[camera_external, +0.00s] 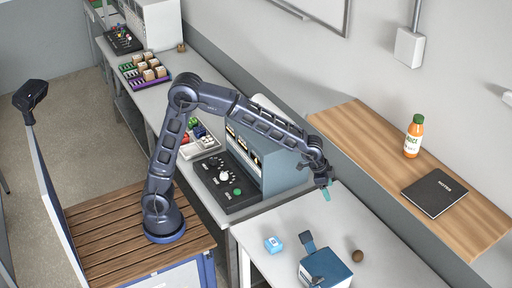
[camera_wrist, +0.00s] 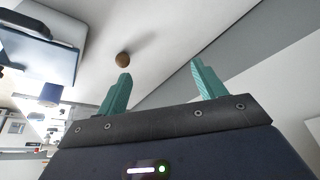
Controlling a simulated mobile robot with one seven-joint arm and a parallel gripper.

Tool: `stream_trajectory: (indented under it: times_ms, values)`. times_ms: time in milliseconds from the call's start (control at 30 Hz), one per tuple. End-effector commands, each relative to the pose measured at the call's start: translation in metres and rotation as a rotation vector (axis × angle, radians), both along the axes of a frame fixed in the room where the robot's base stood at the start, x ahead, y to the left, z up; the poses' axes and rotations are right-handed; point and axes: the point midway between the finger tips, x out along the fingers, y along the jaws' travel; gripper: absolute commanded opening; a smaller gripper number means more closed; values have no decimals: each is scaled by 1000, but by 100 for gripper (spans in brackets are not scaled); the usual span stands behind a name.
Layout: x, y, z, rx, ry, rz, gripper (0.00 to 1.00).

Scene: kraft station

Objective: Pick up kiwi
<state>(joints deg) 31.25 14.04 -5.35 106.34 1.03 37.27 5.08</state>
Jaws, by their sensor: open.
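The kiwi (camera_external: 357,256) is a small brown round fruit on the white table at the lower right in the external view. It also shows in the wrist view (camera_wrist: 123,60), near the tip of the left teal finger. My gripper (camera_external: 327,198) is above the table, higher than the kiwi and apart from it. In the wrist view its two teal fingers (camera_wrist: 161,68) are spread wide with nothing between them.
A blue box-shaped device (camera_external: 325,270) stands left of the kiwi, with a small light-blue item (camera_external: 273,244) beyond it. A wooden shelf (camera_external: 352,130) behind holds an orange bottle (camera_external: 413,137) and a black notebook (camera_external: 435,193). A black control panel (camera_external: 224,181) stands near a blue-grey machine (camera_external: 270,160).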

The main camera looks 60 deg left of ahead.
Motion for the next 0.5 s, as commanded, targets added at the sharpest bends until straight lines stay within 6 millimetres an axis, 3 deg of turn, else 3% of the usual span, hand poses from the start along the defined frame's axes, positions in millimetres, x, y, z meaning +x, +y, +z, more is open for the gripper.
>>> stream_trajectory:
  times_ms: [100,300,500]
  values:
    - [5,-48,-28,-2,8,-55,69]
    - [6,-122,-73,-11,14,-138,69]
    - [2,-168,-104,-18,17,-190,69]
